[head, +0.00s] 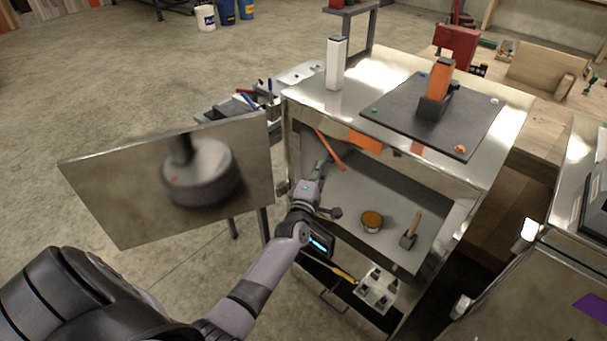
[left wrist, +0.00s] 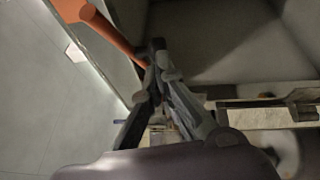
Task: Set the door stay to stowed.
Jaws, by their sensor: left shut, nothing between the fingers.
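The door stay is an orange bar (head: 330,150) at the upper left of the open metal cabinet's mouth (head: 463,214). It also shows as an orange rod (left wrist: 112,30) in the left wrist view, slanting down to the right towards my fingertips. The cabinet door (head: 100,185) stands swung open to the left. My left gripper (head: 323,166) is shut and empty, with its tips close to the lower end of the stay. In the left wrist view the tips (left wrist: 157,52) are beside the rod's end; I cannot tell whether they touch. My right gripper is not in view.
Inside the cabinet are a round tin (head: 372,220) and a wooden-handled tool (head: 412,231). A white block (head: 337,62) and a dark mat (head: 400,98) with an orange-and-black piece (head: 438,85) lie on top. Another metal unit (head: 550,270) stands to the right.

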